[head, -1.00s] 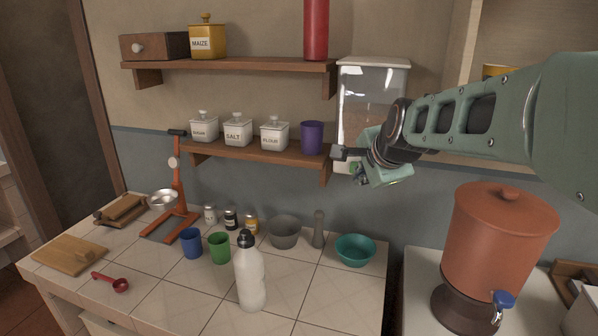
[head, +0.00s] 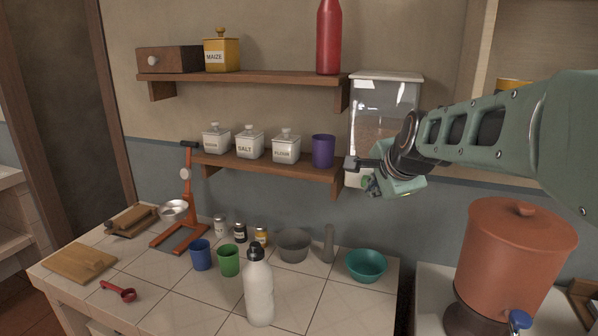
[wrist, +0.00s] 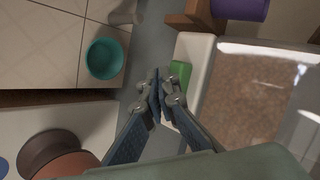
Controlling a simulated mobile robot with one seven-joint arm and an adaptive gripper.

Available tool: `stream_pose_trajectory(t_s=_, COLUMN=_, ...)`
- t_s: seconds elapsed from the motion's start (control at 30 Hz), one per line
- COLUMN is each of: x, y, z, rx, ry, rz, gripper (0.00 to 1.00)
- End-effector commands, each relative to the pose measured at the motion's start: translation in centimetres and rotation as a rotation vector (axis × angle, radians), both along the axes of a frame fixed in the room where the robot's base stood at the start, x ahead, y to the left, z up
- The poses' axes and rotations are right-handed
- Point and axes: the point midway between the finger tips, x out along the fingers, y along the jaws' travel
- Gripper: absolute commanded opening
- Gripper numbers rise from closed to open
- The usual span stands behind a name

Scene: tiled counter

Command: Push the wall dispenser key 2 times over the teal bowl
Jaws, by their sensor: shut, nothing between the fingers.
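The wall dispenser (head: 384,100) is a clear box with a pale lid and brownish contents, mounted right of the shelves. Its contents and pale front edge also show in the wrist view (wrist: 196,75). The green key (wrist: 180,73) sits at that edge. The teal bowl (head: 366,265) stands on the tiled counter below the dispenser; it also shows in the wrist view (wrist: 104,58), empty. My gripper (head: 352,163) is shut and empty in front of the dispenser's lower part. In the wrist view its fingertips (wrist: 160,85) are beside the key; I cannot tell whether they touch it.
A purple cup (head: 323,151) stands on the lower shelf close to my gripper. A grey bowl (head: 294,245) and a grey pestle-like object (head: 329,244) stand left of the teal bowl. A terracotta urn (head: 515,260) stands at the right. A white bottle (head: 258,290) stands in front.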

Motion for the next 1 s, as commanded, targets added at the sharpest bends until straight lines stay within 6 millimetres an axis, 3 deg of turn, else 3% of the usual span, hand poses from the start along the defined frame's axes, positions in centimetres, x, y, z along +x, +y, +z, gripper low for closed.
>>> stream_pose_trajectory(t_s=1.0, x=0.82, y=-0.45, z=-0.16, rx=-0.001, ry=0.003, rz=-0.003, gripper=0.0)
